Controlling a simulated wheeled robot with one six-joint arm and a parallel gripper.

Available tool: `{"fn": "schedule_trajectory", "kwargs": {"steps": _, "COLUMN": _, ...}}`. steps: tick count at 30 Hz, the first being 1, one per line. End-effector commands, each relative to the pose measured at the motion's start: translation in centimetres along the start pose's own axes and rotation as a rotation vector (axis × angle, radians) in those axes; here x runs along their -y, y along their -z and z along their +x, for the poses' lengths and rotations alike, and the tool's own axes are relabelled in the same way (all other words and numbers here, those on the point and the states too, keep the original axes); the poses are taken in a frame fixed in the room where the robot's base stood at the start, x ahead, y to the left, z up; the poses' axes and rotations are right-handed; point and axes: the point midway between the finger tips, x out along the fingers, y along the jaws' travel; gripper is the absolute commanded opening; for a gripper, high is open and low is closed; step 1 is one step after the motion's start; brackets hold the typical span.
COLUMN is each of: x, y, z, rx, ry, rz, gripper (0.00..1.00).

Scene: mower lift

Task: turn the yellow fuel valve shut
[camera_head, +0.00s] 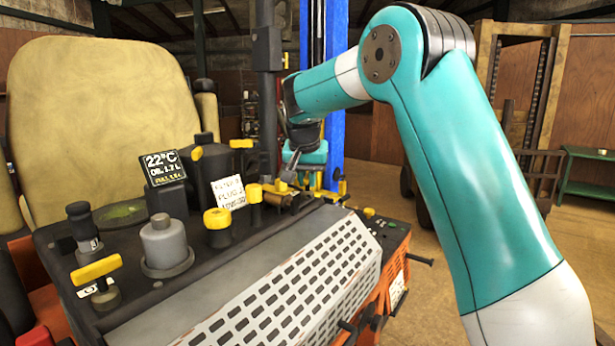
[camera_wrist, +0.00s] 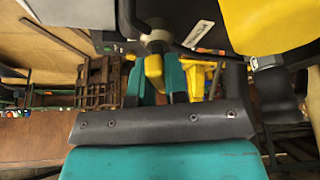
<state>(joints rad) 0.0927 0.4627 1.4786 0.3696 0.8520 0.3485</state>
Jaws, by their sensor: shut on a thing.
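My gripper (camera_head: 296,172) is at the far end of the machine's dark console, reaching down from the teal arm. In the wrist view, a small yellow handle (camera_wrist: 154,67) on a grey stem (camera_wrist: 157,42) sits between the two teal fingers of my gripper (camera_wrist: 161,82), which are closed on it. In the head view this yellow handle (camera_head: 282,186) is small and partly hidden by the fingers. I cannot read a label that names it as the fuel valve, and its exact turn angle is unclear.
A large yellow knob (camera_wrist: 280,20) on a black base is close beside my gripper. A yellow cap (camera_head: 216,219), a yellow lever (camera_head: 96,269) and a grey cylinder (camera_head: 164,241) stand on the console. A dark post (camera_head: 266,90) rises close to my gripper.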

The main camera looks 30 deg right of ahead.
Motion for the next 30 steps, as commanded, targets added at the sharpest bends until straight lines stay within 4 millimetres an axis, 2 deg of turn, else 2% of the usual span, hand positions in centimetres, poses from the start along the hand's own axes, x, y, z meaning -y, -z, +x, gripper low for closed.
{"fn": "schedule_trajectory", "kwargs": {"steps": 15, "x": 0.05, "y": 0.15, "z": -0.23, "rx": -0.002, "ry": -0.143, "rz": 0.351, "gripper": 0.00}}
{"fn": "schedule_trajectory", "kwargs": {"steps": 30, "x": 0.02, "y": 0.13, "z": -0.14, "rx": -0.003, "ry": -0.179, "rz": 0.442, "gripper": 0.00}}
